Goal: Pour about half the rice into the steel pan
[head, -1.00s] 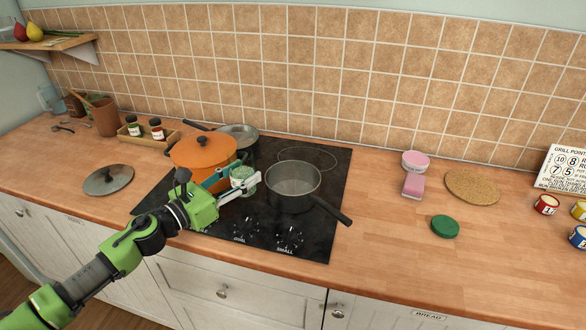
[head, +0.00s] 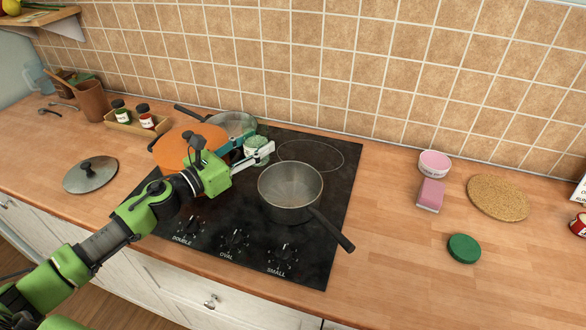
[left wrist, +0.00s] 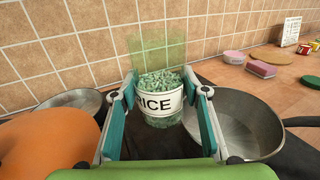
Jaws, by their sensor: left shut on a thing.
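The rice jar (head: 256,143) is clear greenish glass with a white RICE label. In the left wrist view the jar (left wrist: 160,103) stands upright between my fingers, with pale green grains up to about the label's top and its mouth uncovered. My left gripper (head: 252,153) is shut on it. In the head view it appears behind and left of the grey steel pan (head: 290,185), apart from it. The pan sits on the hob, its dark handle towards the front right; its visible inside looks empty. It also shows right of the jar in the left wrist view (left wrist: 235,122). My right gripper is not in view.
An orange pot (head: 178,146) stands close left of the jar, partly behind my arm. A second pan (head: 235,122) is at the hob's back. A green lid (head: 464,248), pink sponge (head: 430,195), pink bowl (head: 434,163) and cork mat (head: 498,197) lie right. Tiled wall behind.

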